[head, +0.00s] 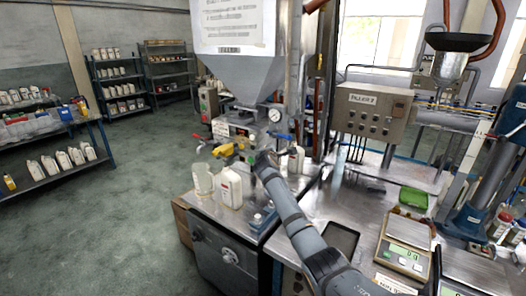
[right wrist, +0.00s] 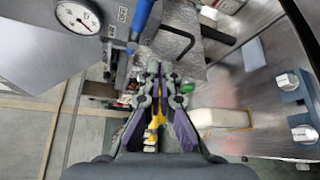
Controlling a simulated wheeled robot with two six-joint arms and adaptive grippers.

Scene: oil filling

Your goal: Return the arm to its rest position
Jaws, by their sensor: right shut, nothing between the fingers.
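My right arm reaches from the lower right of the head view to the front of the filling machine (head: 238,75). My right gripper (head: 252,157) is at the machine's outlet, close to a yellow handle (head: 222,150). In the right wrist view the gripper (right wrist: 160,72) has its fingertips together, with nothing seen held between them. Part of something yellow (right wrist: 154,128) shows between the finger linkages there. My left gripper is in neither view.
A white container (head: 230,188) and a paler one (head: 202,180) stand on the metal bench below the gripper. A pressure gauge (head: 274,115) and a blue lever (head: 285,137) are close by. A scale (head: 404,241) and a green item (head: 413,198) are at right.

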